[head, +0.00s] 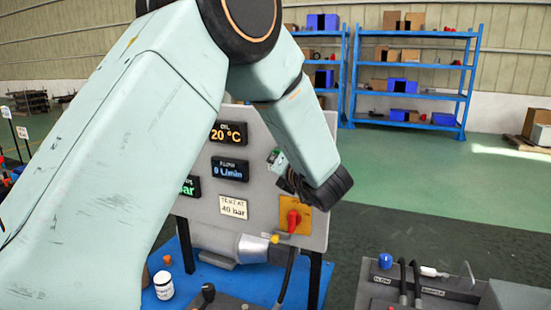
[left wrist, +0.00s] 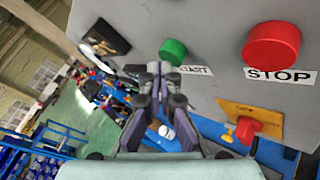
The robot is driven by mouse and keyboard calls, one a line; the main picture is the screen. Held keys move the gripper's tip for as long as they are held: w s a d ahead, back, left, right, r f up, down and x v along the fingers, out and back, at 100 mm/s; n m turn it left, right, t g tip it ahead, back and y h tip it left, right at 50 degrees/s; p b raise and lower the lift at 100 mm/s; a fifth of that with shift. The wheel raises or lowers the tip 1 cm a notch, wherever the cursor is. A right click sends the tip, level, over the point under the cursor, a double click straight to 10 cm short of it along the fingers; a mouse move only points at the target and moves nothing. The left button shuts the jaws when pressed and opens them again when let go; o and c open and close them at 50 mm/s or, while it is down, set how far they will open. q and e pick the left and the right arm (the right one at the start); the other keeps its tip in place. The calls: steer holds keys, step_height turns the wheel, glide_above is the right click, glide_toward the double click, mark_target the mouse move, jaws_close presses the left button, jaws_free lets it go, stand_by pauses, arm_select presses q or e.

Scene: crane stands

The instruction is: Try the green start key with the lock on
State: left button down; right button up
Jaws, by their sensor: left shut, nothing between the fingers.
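The green start key (left wrist: 173,52) is a round button on a grey panel in the left wrist view, beside a part-hidden START label (left wrist: 196,70). My left gripper (left wrist: 160,70) is shut and empty, its fingertips at the lower left edge of the green key in the picture; I cannot tell whether they touch. In the head view the left gripper (head: 284,178) is close to the panel, mostly dark and small. A red rotary switch (head: 293,220) sits on a yellow plate (head: 303,213), with a small yellow piece (head: 275,239) near it; I cannot tell whether that is the lock.
A large red STOP button (left wrist: 272,45) is right of the green key. The panel (head: 258,130) shows 20 °C, 0 L/min and a "test at 40 bar" label. A bench with a blue knob (head: 385,261) stands lower right. Blue shelves (head: 412,93) are far behind.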

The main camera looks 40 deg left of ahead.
arm_select(q)
steer(key=shift+d, duration=0.1)
steer(key=shift+w, duration=0.45)
stand_by(0.7)
steer(key=shift+s, duration=0.1)
steer(key=shift+s+b, duration=0.65)
steer(key=shift+s, duration=0.2)
steer(key=shift+s+d+b, duration=0.25)
steer(key=shift+s+b, duration=0.05)
steer(key=shift+s, duration=0.45)
steer(key=shift+s+d+b, duration=0.25)
steer(key=shift+s+b, duration=0.05)
steer(key=shift+s, duration=0.5)
steer(key=shift+s+d+b, duration=0.25)
steer(key=shift+s+b, duration=0.05)
steer(key=shift+s, duration=0.45)
